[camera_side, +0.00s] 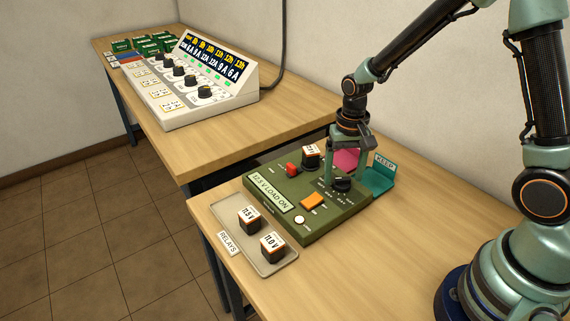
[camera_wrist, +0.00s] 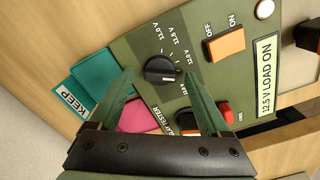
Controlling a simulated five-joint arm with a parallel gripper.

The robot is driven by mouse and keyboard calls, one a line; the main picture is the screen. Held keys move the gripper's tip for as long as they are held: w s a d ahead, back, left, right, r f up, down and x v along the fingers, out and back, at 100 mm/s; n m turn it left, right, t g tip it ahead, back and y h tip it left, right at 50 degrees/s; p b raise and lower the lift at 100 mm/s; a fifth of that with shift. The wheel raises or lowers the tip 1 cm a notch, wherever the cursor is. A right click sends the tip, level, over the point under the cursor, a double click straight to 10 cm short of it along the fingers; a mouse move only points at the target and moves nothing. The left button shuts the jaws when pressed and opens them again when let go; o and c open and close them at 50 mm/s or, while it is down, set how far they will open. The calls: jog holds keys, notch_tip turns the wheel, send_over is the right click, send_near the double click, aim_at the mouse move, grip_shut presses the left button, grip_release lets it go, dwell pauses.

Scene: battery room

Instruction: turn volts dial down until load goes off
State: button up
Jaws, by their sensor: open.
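The volts dial is a black knob (camera_side: 342,184) on the green tester panel (camera_side: 318,222). It also shows in the wrist view (camera_wrist: 162,71), with voltage marks around it. The panel's display (camera_side: 271,193) reads "12.5 V LOAD ON". My gripper (camera_side: 345,165) points down just above the dial. Whether the fingertips touch the knob cannot be told. An orange ON/OFF switch (camera_side: 312,201) and a red button (camera_side: 292,169) sit on the same panel.
A relay (camera_side: 311,157) marked with a voltage stands at the panel's back. A tray (camera_side: 277,263) labelled RELAYS holds two relays in front. A teal KEEP bin (camera_side: 379,180) and a pink bin (camera_side: 346,158) lie behind the panel. A charger console (camera_side: 212,95) stands on the far table.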

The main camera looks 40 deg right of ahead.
jog(key=shift+f, duration=0.1)
grip_shut()
jog(key=shift+n, duration=2.9)
grip_release()
